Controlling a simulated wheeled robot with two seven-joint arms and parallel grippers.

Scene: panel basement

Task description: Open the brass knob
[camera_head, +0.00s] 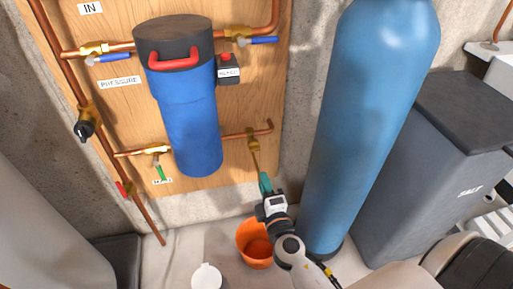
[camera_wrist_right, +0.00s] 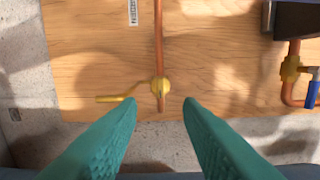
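The brass knob (camera_head: 253,142) is a small brass fitting near the right end of the low copper pipe. A thin brass lever (camera_head: 257,162) hangs down from it. In the right wrist view the round knob (camera_wrist_right: 160,87) sits ahead of and between the fingertips, with its lever (camera_wrist_right: 112,99) pointing left. My right gripper (camera_head: 265,179) has teal fingers and is just below the lever in the head view. In the right wrist view the gripper (camera_wrist_right: 160,101) is open and empty. Its distance from the knob is hard to tell. My left gripper is not seen.
The blue filter housing (camera_head: 188,120) hangs left of the knob on the wooden board (camera_head: 262,80). A tall blue tank (camera_head: 375,90) stands close on the right. An orange bucket (camera_head: 247,237) is on the floor below. A green-handled valve (camera_head: 158,160) is farther left on the pipe.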

